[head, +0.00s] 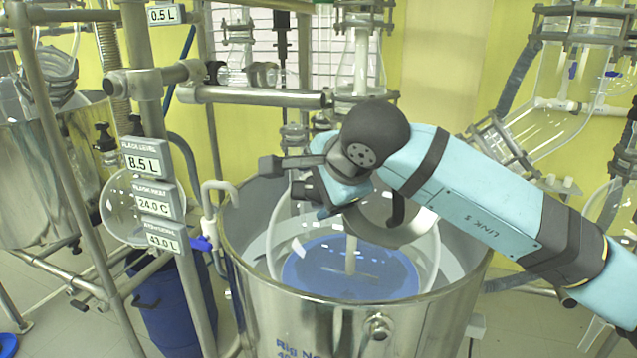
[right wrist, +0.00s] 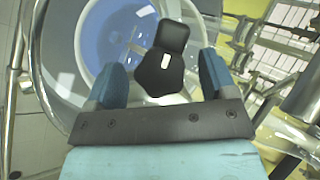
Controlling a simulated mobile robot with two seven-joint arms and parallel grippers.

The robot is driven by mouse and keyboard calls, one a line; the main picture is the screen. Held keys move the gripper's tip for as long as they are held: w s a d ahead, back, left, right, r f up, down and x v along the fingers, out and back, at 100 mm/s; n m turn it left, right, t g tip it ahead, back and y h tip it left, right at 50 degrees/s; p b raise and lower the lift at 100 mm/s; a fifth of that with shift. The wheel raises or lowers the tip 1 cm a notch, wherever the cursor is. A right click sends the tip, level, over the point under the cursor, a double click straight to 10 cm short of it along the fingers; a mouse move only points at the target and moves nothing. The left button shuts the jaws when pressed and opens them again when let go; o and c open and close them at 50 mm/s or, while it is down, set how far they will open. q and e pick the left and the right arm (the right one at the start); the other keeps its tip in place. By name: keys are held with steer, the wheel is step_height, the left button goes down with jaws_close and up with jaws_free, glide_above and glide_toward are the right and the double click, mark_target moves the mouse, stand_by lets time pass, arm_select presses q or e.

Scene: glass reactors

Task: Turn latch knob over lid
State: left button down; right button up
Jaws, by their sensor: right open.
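The black latch knob (right wrist: 162,68), with a small white mark on its face, shows in the right wrist view. It lies between and a little beyond the two blue fingers of my right gripper (right wrist: 162,80), with a gap to each finger. My right gripper is open. In the head view my right gripper (head: 315,188) reaches in from the right over the rim of the steel vessel (head: 330,325). The arm hides part of the vessel's top, and I cannot tell the lid's edge there. My left gripper is not in view.
Blue liquid (head: 350,270) with a white stirrer shaft fills the vessel's middle. A horizontal steel pipe (head: 255,96) and glassware stand behind it. Display labels (head: 143,160) hang on a post at the left. A blue drum (head: 170,310) stands on the floor beside it.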

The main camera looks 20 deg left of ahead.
steer(key=shift+w+a+f, duration=0.1)
steer(key=shift+a+f, duration=0.05)
steer(key=shift+f, duration=0.05)
